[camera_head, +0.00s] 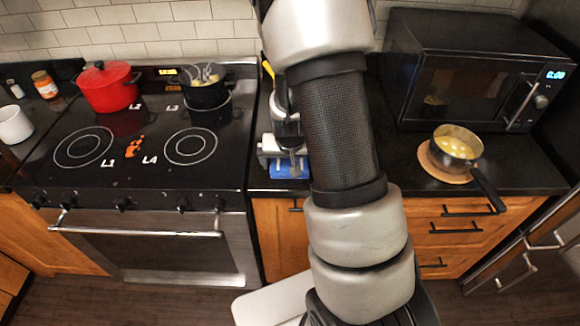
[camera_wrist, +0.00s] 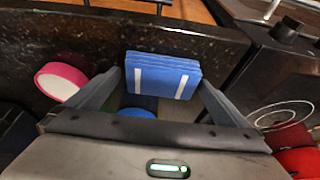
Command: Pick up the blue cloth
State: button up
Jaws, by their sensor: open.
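The blue cloth (camera_wrist: 162,72) is folded into a thick block with two white stripes. In the wrist view it lies at the front of the dark counter, between the ends of my gripper's (camera_wrist: 160,84) spread fingers. My gripper is open, with one finger on each side of the cloth; I cannot tell whether they touch it. In the head view, a blue patch of the cloth (camera_head: 288,170) shows below my gripper (camera_head: 284,155), beside the stove. My arm hides the counter to its right.
A pink-rimmed white round object (camera_wrist: 60,82) and a blue round object (camera_wrist: 136,113) are near the gripper. The stove holds a red pot (camera_head: 107,88) and a black pot (camera_head: 205,90). A saucepan (camera_head: 456,146) stands before the microwave (camera_head: 480,75), its handle jutting past the counter edge.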

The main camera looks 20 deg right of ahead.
jog(key=shift+c, duration=0.4)
jog(key=c, duration=0.9)
jog(key=shift+o, duration=0.2)
